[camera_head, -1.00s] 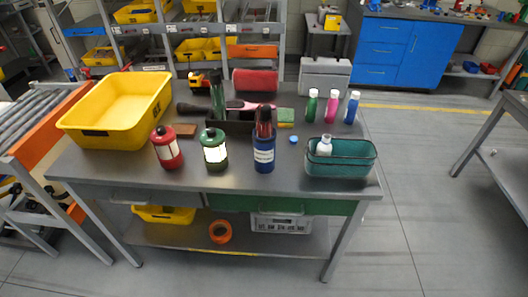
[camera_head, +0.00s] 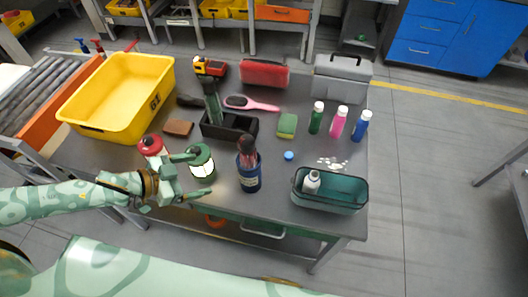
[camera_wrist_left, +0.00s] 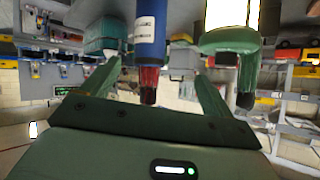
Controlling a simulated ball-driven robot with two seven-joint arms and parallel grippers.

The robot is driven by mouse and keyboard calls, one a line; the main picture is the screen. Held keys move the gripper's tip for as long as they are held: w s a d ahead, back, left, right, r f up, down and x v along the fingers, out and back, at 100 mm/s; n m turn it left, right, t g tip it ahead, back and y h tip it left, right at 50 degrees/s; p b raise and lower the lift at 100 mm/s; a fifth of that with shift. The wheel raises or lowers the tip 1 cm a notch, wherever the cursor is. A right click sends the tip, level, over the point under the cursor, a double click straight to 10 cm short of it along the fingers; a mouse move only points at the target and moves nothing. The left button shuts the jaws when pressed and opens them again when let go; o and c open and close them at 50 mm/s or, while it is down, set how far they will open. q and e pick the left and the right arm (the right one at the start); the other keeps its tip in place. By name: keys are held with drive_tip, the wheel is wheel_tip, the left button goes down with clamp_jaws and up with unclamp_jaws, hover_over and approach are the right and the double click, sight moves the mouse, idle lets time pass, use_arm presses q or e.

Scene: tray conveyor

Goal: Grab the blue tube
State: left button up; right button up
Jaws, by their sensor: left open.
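The blue tube (camera_head: 361,126), with a white cap, stands upright on the grey table at the right end of a row beside a pink tube (camera_head: 338,123) and a green tube (camera_head: 316,118). I cannot make it out in the left wrist view. My left gripper (camera_head: 203,173) is open and empty at the table's front left, far from the blue tube. Its fingers also show in the left wrist view (camera_wrist_left: 157,72). My right gripper is not in view.
Near the left gripper are a red lantern (camera_head: 152,146), a green lantern (camera_head: 201,163) and a blue cup (camera_head: 249,178) holding dark red things. A teal bin (camera_head: 330,198) with a white bottle, small white bits (camera_head: 332,163) and a blue cap (camera_head: 289,155) lie before the tubes.

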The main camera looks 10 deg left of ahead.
sight(250, 173)
use_arm(q)
drive_tip(key=shift+n+h, duration=0.3)
drive_tip(key=shift+n, duration=0.4)
drive_tip(key=x, duration=0.5)
drive_tip(key=d+b+x, duration=0.1)
drive_tip(key=x, duration=0.5)
drive_tip(key=r+x, duration=0.1)
drive_tip(key=x, duration=0.4)
drive_tip(key=shift+s+d, duration=0.15)
drive_tip(key=shift+d, duration=0.35)
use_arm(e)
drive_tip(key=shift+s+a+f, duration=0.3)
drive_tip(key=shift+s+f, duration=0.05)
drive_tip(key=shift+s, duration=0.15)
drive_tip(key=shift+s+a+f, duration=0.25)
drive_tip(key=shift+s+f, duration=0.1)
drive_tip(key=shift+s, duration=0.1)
use_arm(q)
drive_tip(key=c, duration=1.2)
